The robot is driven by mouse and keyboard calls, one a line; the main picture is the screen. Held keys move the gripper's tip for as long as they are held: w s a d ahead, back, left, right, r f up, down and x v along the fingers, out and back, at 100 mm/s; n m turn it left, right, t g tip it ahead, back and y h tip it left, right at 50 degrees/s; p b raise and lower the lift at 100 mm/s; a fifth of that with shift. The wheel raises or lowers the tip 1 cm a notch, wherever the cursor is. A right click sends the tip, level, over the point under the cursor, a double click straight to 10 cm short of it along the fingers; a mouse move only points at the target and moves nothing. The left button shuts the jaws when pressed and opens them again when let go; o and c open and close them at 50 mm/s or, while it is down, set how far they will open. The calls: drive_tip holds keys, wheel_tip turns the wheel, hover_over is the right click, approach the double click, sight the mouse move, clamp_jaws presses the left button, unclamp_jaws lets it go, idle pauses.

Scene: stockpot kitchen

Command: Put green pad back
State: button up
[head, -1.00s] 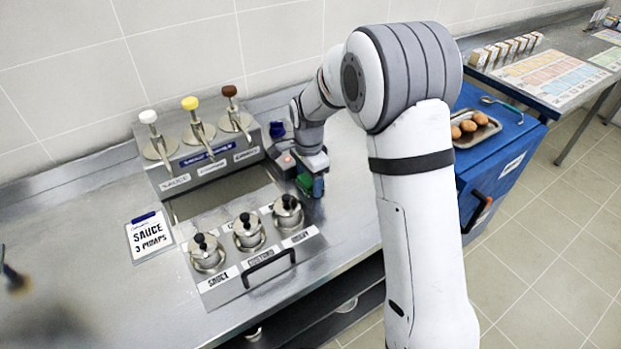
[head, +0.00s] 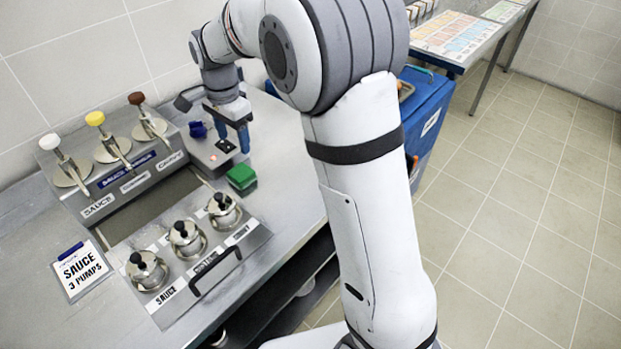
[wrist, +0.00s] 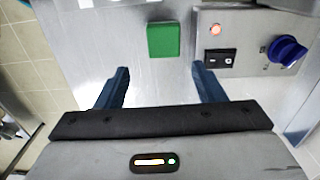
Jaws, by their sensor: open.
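The green pad (head: 241,178) lies on the steel counter, to the right of the sauce station and just in front of the small control panel. In the wrist view the green pad (wrist: 164,39) sits flat, ahead of the gap between my fingers. My gripper (head: 232,148) is above the control panel, behind the pad and apart from it. In the wrist view its two blue fingers (wrist: 162,78) are spread with nothing between them.
The control panel (wrist: 240,20) has a lit button (wrist: 215,29), a black switch (wrist: 219,59) and a blue knob (wrist: 287,50). Sauce pumps (head: 113,148) and lidded pots (head: 187,239) stand to the left. A sauce card (head: 82,270) lies further left. A blue cabinet (head: 432,110) stands right.

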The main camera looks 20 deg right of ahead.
drive_tip(key=s+d+r+n+t, duration=0.1)
drive_tip(key=s+d+r+n, duration=0.4)
drive_tip(key=s+d, duration=0.55)
drive_tip(key=s+d+f+n, duration=0.1)
drive_tip(key=s+d+n, duration=0.2)
drive_tip(key=s, duration=0.4)
drive_tip(key=s+d+f+n+t, duration=0.1)
drive_tip(key=s+d+n, duration=0.2)
drive_tip(key=s, duration=0.5)
drive_tip(key=shift+f+t, duration=0.3)
drive_tip(key=shift+f, duration=0.1)
drive_tip(key=shift+d, duration=0.1)
